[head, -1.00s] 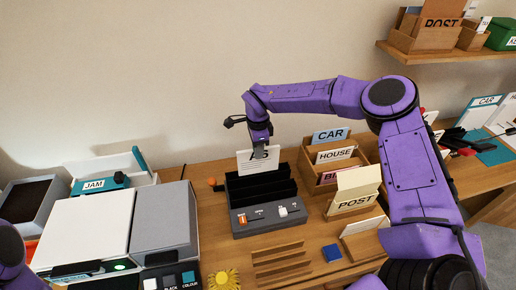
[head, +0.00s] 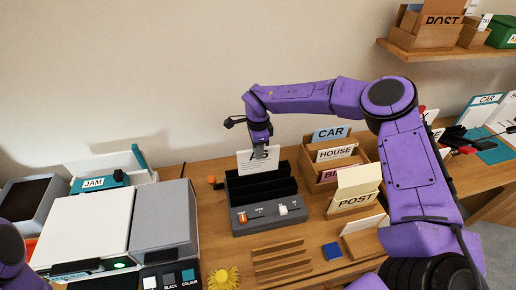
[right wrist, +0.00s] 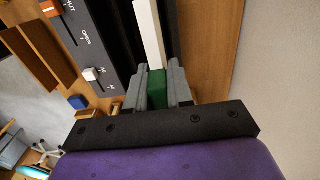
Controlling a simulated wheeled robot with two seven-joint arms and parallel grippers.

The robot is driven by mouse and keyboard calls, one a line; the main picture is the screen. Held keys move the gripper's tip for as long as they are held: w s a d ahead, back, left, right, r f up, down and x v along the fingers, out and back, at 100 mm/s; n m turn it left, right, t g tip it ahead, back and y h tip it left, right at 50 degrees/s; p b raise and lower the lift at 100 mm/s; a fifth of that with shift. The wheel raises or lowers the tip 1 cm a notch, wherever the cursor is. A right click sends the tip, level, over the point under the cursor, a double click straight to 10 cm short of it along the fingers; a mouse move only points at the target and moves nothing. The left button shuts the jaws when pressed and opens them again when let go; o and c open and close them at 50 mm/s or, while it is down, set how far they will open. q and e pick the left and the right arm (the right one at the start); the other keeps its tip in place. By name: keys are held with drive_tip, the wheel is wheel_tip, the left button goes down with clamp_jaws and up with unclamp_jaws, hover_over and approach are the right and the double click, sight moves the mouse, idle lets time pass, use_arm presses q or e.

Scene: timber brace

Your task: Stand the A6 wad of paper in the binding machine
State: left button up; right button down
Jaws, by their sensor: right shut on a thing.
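The A6 wad of paper (head: 250,163) is white, marked "A6", and upright at the back of the binding machine (head: 254,221). The machine is grey with black upright plates. My right gripper (head: 260,143) is shut on the wad from above. In the right wrist view, the wad (right wrist: 149,32) shows as a white strip beside the black plates, with a green block (right wrist: 157,88) between the fingers of my right gripper (right wrist: 163,80). The wad's lower edge is hidden behind the plates; I cannot tell whether it rests on the machine. My left gripper is out of view.
A white-lidded machine (head: 88,228) stands to the left. A slatted wooden rack (head: 280,260), blue block (head: 332,251) and yellow flower-like thing (head: 222,278) lie in front. The wall is behind.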

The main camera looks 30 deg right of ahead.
drive_tip(key=shift+f+b, duration=1.45)
drive_tip(key=shift+f, duration=0.95)
drive_tip(key=shift+c, duration=2.3)
unclamp_jaws()
wheel_tip(320, 180, up, 8)
drive_tip(key=p, duration=0.6)
drive_tip(key=shift+r, duration=0.1)
